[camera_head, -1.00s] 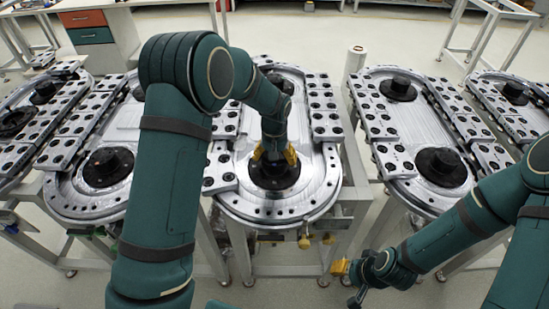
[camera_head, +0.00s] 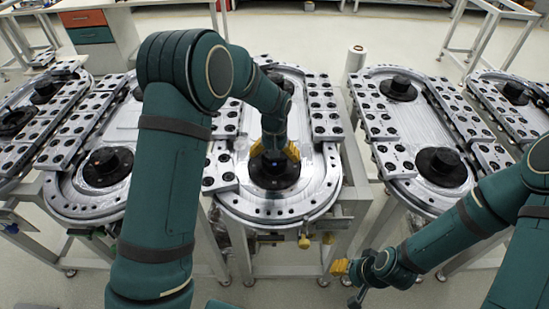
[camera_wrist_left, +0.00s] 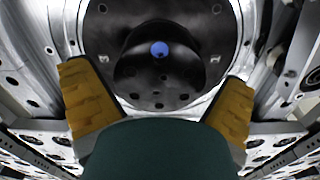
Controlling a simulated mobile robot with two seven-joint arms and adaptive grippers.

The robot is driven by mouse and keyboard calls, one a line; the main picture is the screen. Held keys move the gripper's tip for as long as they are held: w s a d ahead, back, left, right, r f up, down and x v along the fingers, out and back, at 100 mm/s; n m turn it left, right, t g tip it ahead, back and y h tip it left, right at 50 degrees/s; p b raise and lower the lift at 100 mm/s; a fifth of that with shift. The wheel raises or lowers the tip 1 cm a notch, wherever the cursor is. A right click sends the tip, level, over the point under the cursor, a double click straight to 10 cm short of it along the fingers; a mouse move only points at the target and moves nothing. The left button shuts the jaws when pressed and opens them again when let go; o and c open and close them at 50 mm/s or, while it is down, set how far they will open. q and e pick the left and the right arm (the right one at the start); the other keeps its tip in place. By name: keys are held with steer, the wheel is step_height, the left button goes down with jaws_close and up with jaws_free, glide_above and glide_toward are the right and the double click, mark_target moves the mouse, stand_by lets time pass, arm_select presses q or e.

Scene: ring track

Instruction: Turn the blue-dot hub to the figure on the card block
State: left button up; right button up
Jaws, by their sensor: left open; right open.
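The blue-dot hub (camera_head: 275,180) is a black round hub on a dark flange, at the near end of the middle ring track. In the left wrist view its blue dot (camera_wrist_left: 159,49) shows near the middle of the picture. My left gripper (camera_head: 274,152) is over this hub, its yellow fingers spread. In the wrist view the open fingers (camera_wrist_left: 158,100) lie on either side of the hub's lower part; contact cannot be told. My right gripper (camera_head: 342,270) hangs open and empty below and right of the middle track. I cannot make out a card block or its figure.
Similar tracks with black hubs stand to the left (camera_head: 107,168) and right (camera_head: 440,168). A pale cylinder (camera_head: 355,62) stands behind, between the middle and right tracks. Brass-coloured fittings (camera_head: 305,241) hang under the middle track's front edge. Floor shows between the stands.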

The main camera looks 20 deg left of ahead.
arm_select(q)
step_height(320, 180, up, 11)
steer(key=shift+r, duration=0.2)
stand_by(0.6)
